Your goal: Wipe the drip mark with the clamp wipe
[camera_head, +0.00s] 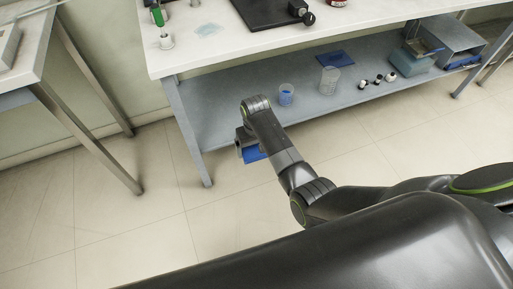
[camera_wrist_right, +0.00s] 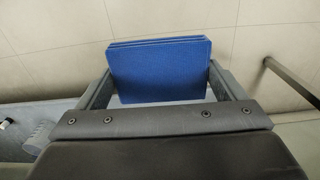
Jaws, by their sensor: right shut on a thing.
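The drip mark (camera_head: 208,30) is a pale blue patch on the white table top, near its left end in the head view. My right gripper (camera_head: 247,145) is in front of the table and below its top, well apart from the mark. It is shut on the clamp wipe (camera_head: 255,154), a blue pad. In the right wrist view the wipe (camera_wrist_right: 160,68) sits between the two fingers of my right gripper (camera_wrist_right: 160,85). The mark is not seen in that view. My left gripper is not in view.
The white table (camera_head: 178,64) also bears a black board (camera_head: 262,12) and a green-topped item (camera_head: 158,18) beside the mark. Its lower shelf (camera_head: 225,105) holds a blue cup (camera_head: 286,95), a clear beaker (camera_head: 329,80) and small bottles. Another table (camera_head: 45,50) stands at left.

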